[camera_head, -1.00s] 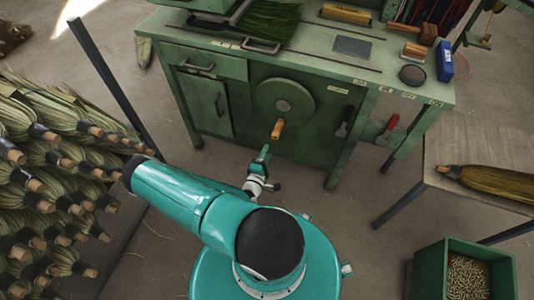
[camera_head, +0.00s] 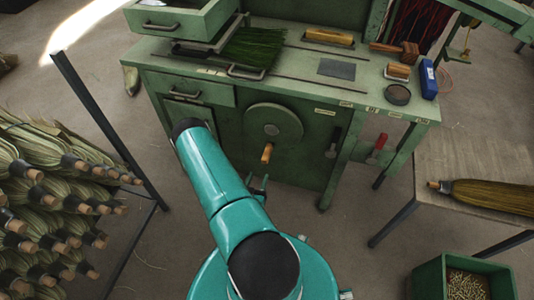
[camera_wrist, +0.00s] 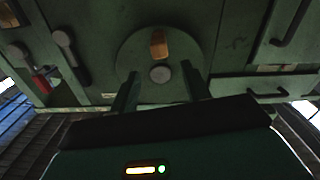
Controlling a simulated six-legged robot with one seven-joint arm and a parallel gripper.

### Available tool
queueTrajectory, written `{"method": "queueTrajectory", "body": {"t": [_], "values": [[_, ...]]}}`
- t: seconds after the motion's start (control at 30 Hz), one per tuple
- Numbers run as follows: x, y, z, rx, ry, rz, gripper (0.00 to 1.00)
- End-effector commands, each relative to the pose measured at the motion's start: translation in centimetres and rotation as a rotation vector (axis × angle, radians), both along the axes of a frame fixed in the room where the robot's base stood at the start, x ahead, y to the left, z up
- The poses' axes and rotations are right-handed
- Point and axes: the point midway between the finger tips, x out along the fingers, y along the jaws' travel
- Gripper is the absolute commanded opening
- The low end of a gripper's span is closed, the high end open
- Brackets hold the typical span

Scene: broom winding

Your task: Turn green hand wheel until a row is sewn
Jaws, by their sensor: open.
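The green hand wheel (camera_head: 287,119) is a round disc on the front of the green bench, with a pale hub at its centre. Its wooden handle (camera_head: 267,153) sits at the bottom of the disc. My gripper (camera_head: 258,182) is just below the handle and partly hidden by my arm. In the wrist view, which is upside down, the wheel (camera_wrist: 128,56) is straight ahead. My gripper (camera_wrist: 160,72) is open and empty, with its fingers either side of the hub in the picture. The handle (camera_wrist: 158,43) shows beyond the fingertips. Green broom bristles (camera_head: 252,49) lie on the bench top.
Levers with a red grip (camera_head: 378,147) and a dark grip (camera_head: 335,141) are right of the wheel. Bundled brooms (camera_head: 45,190) fill the left, beside a dark post (camera_head: 105,125). A wooden table (camera_head: 470,155) with a broom and a green bin (camera_head: 430,280) stand right.

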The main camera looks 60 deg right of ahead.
Motion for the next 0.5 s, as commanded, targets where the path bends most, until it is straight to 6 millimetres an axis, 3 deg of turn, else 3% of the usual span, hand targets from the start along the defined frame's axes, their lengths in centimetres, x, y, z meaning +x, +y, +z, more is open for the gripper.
{"method": "queueTrajectory", "body": {"t": [0.5], "values": [[1.4, -9.3, 0.1, -0.004, 0.002, -0.003, 0.47]]}}
